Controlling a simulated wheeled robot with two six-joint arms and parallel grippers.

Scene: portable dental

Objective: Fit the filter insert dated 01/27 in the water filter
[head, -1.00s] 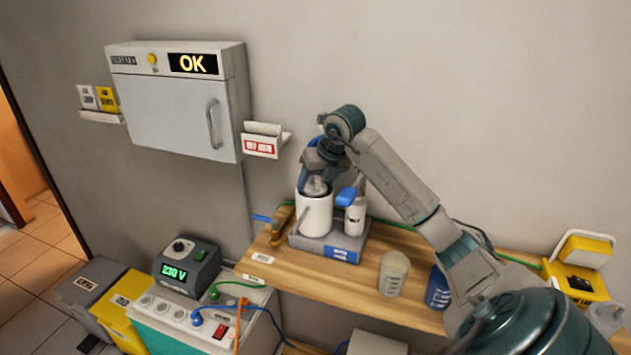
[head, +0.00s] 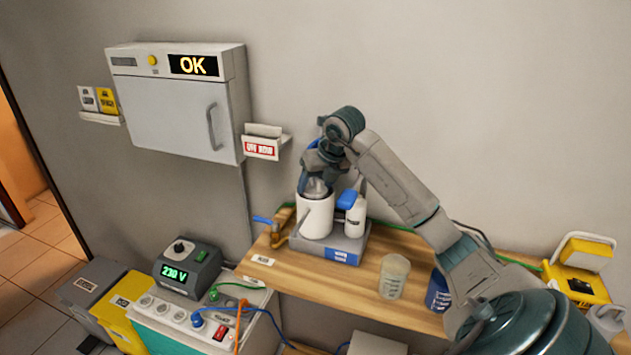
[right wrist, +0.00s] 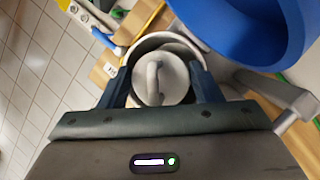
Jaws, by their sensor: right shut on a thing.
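The white water filter housing (head: 315,216) stands upright on a grey base (head: 335,248) with a blue label on the wooden shelf. My right gripper (head: 317,185) points down at its open top. In the right wrist view, the right gripper (right wrist: 160,88) is shut on a pale round filter insert (right wrist: 172,82) with a looped handle. The insert is within the rim of the housing (right wrist: 138,47); how deep it sits I cannot tell. Its date is not visible. My left gripper is not in view.
A white bottle with a blue top (head: 347,199) stands close right of the housing. A blue-handled tap (head: 265,220) is at its left. A clear beaker (head: 394,276) and blue cup (head: 438,291) stand further right. A wall holder with a red label (head: 260,149) is above left.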

